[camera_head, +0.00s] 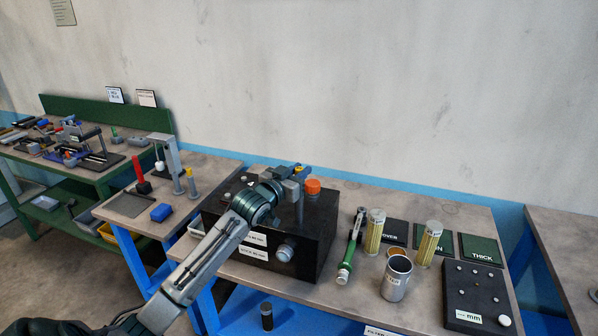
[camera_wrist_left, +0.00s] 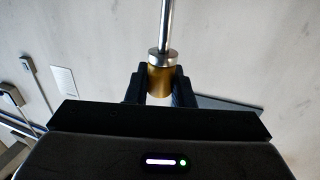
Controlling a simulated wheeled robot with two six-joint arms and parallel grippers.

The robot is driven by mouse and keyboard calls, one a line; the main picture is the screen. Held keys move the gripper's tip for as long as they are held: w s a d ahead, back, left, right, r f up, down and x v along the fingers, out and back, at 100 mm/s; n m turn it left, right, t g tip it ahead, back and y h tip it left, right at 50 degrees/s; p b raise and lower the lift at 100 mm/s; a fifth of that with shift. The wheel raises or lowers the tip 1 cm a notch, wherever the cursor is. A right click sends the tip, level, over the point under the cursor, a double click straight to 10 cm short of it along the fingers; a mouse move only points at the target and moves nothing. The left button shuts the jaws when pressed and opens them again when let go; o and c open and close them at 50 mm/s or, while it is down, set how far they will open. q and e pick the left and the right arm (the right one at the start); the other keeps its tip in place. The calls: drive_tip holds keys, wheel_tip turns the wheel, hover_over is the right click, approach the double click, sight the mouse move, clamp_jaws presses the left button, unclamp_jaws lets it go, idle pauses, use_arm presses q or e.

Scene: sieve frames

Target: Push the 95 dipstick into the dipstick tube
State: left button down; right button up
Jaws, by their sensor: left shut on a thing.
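My left gripper (camera_head: 292,184) is over the top of the black block (camera_head: 310,243). In the left wrist view the gripper (camera_wrist_left: 160,85) is shut on a gold-brown handle (camera_wrist_left: 160,83) with a silver collar, and a straight silver rod (camera_wrist_left: 167,25) runs on from it; I take this as the dipstick. In the head view a small yellow end (camera_head: 297,168) shows at the gripper. A thin grey upright piece (camera_head: 300,210) shows just below the gripper; I cannot tell whether it is the rod or the dipstick tube. The number 95 is not readable. My right gripper is not in view.
An orange cap (camera_head: 313,186) stands on the block right beside the gripper. To the right are a green-handled tool (camera_head: 346,262), yellow cylinders (camera_head: 375,231), a silver can (camera_head: 396,281) and a black panel (camera_head: 474,290). Another bench (camera_head: 115,212) stands at the left.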

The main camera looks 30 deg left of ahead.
use_arm(q)
drive_tip(key=shift+f+b, duration=0.5)
drive_tip(key=shift+f, duration=0.9)
drive_tip(key=shift+f, duration=0.25)
drive_tip(key=shift+f+b, duration=0.35)
drive_tip(key=shift+f, duration=0.05)
drive_tip(key=shift+f, duration=0.15)
drive_tip(key=c, duration=1.2)
unclamp_jaws()
drive_tip(key=shift+o, duration=0.2)
drive_tip(key=shift+s, duration=0.1)
